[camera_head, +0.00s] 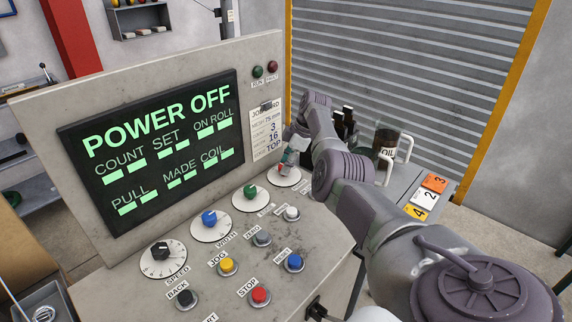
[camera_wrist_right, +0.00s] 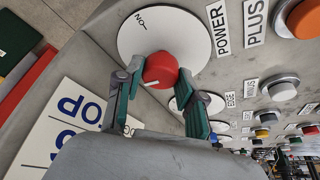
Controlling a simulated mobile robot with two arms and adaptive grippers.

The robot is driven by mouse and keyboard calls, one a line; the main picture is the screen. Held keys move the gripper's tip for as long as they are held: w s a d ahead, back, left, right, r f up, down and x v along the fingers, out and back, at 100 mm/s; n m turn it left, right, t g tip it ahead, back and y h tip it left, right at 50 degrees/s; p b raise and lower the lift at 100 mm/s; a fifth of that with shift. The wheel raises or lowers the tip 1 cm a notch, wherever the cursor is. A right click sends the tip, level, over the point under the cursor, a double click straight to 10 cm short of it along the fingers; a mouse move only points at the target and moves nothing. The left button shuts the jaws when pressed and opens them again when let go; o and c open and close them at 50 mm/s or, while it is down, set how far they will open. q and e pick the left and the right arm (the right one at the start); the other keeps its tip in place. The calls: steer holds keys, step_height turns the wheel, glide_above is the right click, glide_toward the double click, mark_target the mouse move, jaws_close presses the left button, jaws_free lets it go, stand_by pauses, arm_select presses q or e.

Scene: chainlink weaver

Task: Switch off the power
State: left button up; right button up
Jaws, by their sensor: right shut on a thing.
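The red power knob (camera_wrist_right: 160,69) sits on a round white dial (camera_wrist_right: 190,40) beside a POWER label (camera_wrist_right: 217,28). An ON mark shows near the dial's edge. My right gripper (camera_wrist_right: 159,78) is shut on the knob, one finger on each side. The knob's white line points to the lower left in the wrist view. In the head view the knob (camera_head: 281,170) is partly hidden by my right gripper (camera_head: 290,160). The console's screen (camera_head: 150,150) reads POWER OFF in green letters. My left gripper is not in view.
Green (camera_head: 249,191), blue (camera_head: 209,218) and black (camera_head: 160,250) knobs line the panel. Several push buttons sit in front of them, including a red one (camera_head: 259,296).

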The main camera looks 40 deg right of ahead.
steer(key=o, duration=1.1)
steer(key=v, duration=1.2)
steer(key=shift+a, duration=0.1)
steer(key=shift+f, duration=0.1)
